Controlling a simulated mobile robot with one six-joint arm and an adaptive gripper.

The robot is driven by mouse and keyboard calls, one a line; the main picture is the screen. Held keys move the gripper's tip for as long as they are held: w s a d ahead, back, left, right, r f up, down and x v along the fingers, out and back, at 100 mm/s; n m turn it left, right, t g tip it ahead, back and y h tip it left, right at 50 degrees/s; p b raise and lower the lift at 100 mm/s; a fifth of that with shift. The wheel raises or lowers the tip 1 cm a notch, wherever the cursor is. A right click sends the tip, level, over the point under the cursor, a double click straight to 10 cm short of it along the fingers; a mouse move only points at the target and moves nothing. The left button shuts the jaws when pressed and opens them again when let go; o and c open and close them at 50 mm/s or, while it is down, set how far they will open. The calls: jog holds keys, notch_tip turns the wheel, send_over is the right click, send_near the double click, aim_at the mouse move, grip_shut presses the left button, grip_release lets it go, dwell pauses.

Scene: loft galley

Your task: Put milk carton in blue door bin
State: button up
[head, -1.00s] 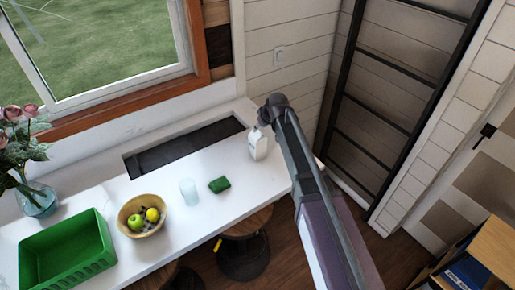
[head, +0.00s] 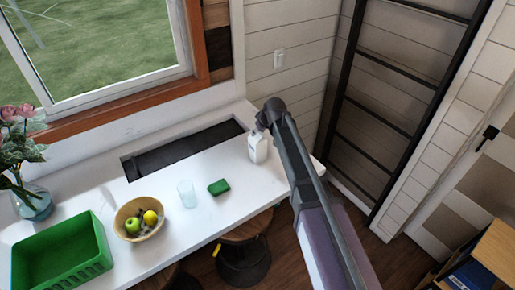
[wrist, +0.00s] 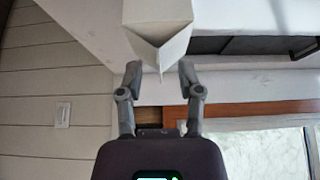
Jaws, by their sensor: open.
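The white milk carton (head: 258,149) stands upright on the white counter near its right end. In the wrist view the carton (wrist: 157,20) shows at the top centre, with its folded top edge towards me. My gripper (wrist: 160,76) is open and empty, with one finger to each side of the carton's top edge. In the head view my gripper (head: 264,122) is right at the carton's top, and I cannot tell whether it touches. A blue thing (head: 467,274) shows in a wooden unit at the bottom right; I cannot tell whether it is the door bin.
On the counter (head: 205,227) are a green sponge (head: 219,187), a clear glass (head: 187,194), a fruit bowl (head: 128,232), a green crate (head: 98,267) and a flower vase (head: 35,204). A dark sink (head: 180,150) lies behind. A black ladder frame (head: 375,103) stands right.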

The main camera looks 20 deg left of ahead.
grip_shut()
jog(key=shift+r, duration=0.15)
jog(key=shift+r+p, duration=1.6)
jog(key=shift+p, duration=0.2)
jog(key=s+d, duration=0.3)
jog(key=s, duration=0.4)
jog(key=s+d+r+p, duration=0.1)
jog(key=s+d, duration=0.3)
jog(key=s, duration=0.3)
jog(key=shift+r, duration=0.25)
jog(key=shift+s, duration=0.1)
